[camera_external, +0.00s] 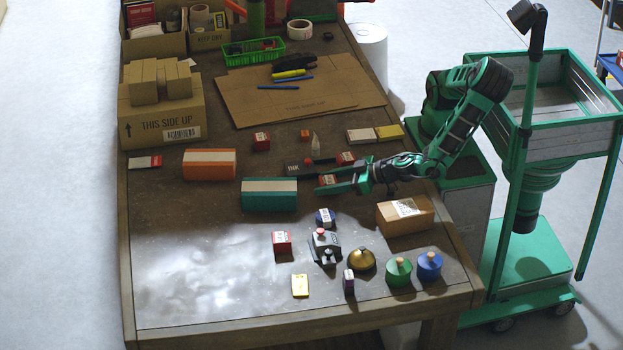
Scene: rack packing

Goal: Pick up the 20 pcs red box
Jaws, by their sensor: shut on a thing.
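My gripper (330,184) reaches left from the arm, low over the middle of the table. Its green fingers are shut on a small red box (327,179) with a pale label, at the fingertips. I cannot tell whether this box touches the table, and its print is too small to read. Other small red boxes are a dark red one (261,142) behind to the left, a tiny one (304,134), one (346,158) just behind the gripper, and one (282,243) with a white label in front to the left.
A teal-and-cream box (269,195) lies left of my gripper, with an orange-and-white box (209,164) farther left. A cardboard box (405,215) is at the right. A stapler-like device (325,247), brass bell (361,259) and green jar (398,273) stand in front. The front left is clear.

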